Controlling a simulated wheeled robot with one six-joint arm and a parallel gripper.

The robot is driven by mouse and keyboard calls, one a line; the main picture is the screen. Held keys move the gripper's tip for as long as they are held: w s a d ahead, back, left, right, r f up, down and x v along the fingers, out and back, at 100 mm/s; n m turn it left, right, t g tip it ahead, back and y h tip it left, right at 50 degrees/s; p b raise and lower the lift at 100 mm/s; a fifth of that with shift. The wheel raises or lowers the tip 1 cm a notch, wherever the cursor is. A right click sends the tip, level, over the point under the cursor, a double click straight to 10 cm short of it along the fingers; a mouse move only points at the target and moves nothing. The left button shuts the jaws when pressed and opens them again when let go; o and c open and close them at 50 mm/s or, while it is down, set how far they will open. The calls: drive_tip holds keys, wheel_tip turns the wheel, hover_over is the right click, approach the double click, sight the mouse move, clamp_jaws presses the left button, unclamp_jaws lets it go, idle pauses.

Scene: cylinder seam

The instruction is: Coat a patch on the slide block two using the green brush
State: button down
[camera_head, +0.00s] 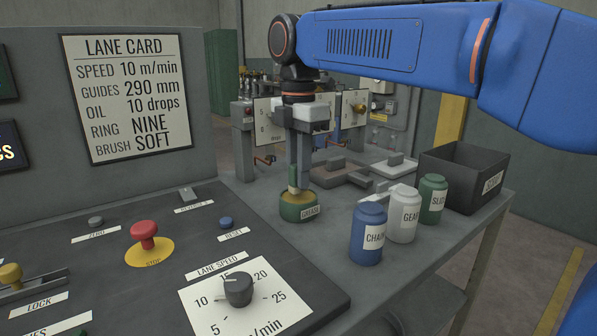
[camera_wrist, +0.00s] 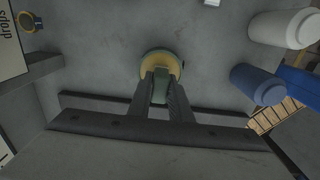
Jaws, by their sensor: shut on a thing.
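My gripper (camera_head: 296,172) points straight down over a green pot (camera_head: 298,211) with a yellowish top and a label that seems to read GREASE. It is shut on the green brush (camera_head: 293,180), whose handle stands upright between the fingers. The brush's lower end is at the pot, and its bristles are hidden. In the wrist view, the fingers (camera_wrist: 162,82) close around the green brush (camera_wrist: 160,88) over the round yellow top of the pot (camera_wrist: 157,58). I cannot make out which thing is slide block two.
Blue CHAIN (camera_head: 368,235), white GEAR (camera_head: 402,215) and green bottles (camera_head: 432,199) stand right of the pot. A dark open box (camera_head: 465,177) stands at the table's right end. Flat handled blocks (camera_head: 341,173) lie behind. A control panel (camera_head: 120,250) with a red stop button fills the left.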

drive_tip(key=shift+f, duration=0.55)
idle(1.5)
drive_tip(key=shift+r, duration=3.55)
